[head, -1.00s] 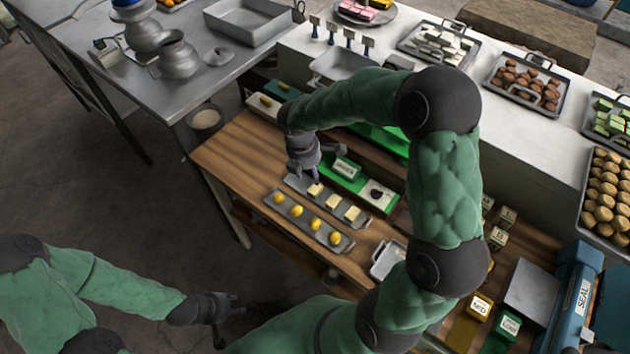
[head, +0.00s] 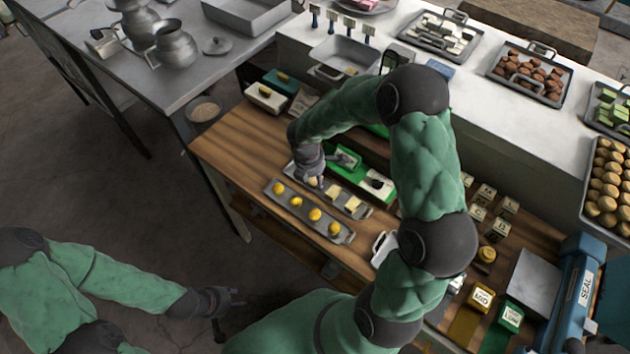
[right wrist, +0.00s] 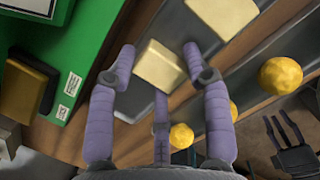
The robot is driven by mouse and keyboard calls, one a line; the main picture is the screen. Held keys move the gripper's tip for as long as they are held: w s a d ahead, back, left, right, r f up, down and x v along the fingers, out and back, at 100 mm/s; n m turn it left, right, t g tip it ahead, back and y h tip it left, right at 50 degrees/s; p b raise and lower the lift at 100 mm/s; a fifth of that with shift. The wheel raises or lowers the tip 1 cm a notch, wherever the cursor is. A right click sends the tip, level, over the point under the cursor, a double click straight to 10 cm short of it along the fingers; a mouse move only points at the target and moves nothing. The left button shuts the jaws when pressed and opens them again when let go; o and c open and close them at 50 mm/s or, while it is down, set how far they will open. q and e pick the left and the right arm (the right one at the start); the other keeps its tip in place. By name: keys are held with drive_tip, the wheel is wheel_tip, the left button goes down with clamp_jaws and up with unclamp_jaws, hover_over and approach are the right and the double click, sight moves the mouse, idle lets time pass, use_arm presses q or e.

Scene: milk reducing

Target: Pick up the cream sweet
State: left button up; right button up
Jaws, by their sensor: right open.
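Cream sweets, pale square blocks, sit in a row on a narrow grey tray (head: 366,211) on the wooden counter. Two of them (head: 333,192) (head: 352,203) show clearly in the head view. My right gripper (head: 314,181) is at the row's left end and largely hides another. In the right wrist view that cream sweet (right wrist: 158,66) lies between the spread fingers of my right gripper (right wrist: 155,72); contact is unclear. A neighbouring cream sweet (right wrist: 222,15) is beyond the right finger. My left gripper (head: 228,302) is open and empty, low and away from the counter.
A parallel tray (head: 347,238) holds several yellow balls (head: 315,214) just in front. A green box (head: 350,168) stands close behind the sweets. A metal pan (head: 383,250) lies to the right. Bare wood (head: 235,150) is free to the left.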

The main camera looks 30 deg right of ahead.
drive_tip(key=c, duration=0.8)
drive_tip(key=shift+r, duration=0.15)
